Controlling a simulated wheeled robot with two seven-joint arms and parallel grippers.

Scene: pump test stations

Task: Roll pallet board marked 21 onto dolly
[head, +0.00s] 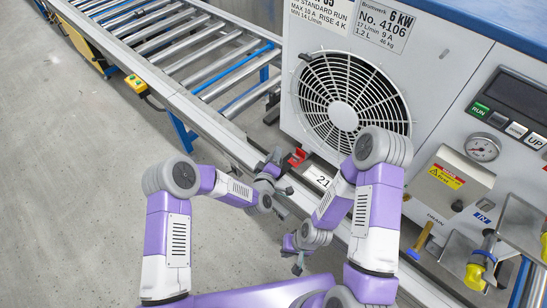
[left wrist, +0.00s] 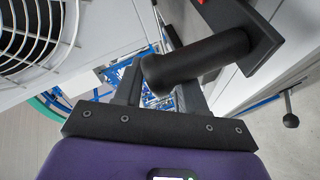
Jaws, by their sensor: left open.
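A white label reading 21 (head: 322,179) shows low in front of the fan unit in the head view. The board it marks is mostly hidden by the unit and my arms. A red part (head: 297,157) sits just left of the label. My left gripper (head: 274,168) is open, close beside the red part. In the left wrist view a black cylindrical grip (left wrist: 198,60) on a dark plate lies across the space at my left fingers (left wrist: 158,88); I cannot tell whether they touch it. My right gripper (head: 297,262) hangs lower, apart from the label; its jaws are too small to read. I cannot make out a dolly.
A roller conveyor (head: 185,45) runs along the upper left, with a yellow box (head: 136,86) on its side. The large fan unit (head: 355,100) and its control panel (head: 515,105) fill the right. Yellow-handled tools (head: 481,265) hang at lower right. Grey floor (head: 75,190) at left is clear.

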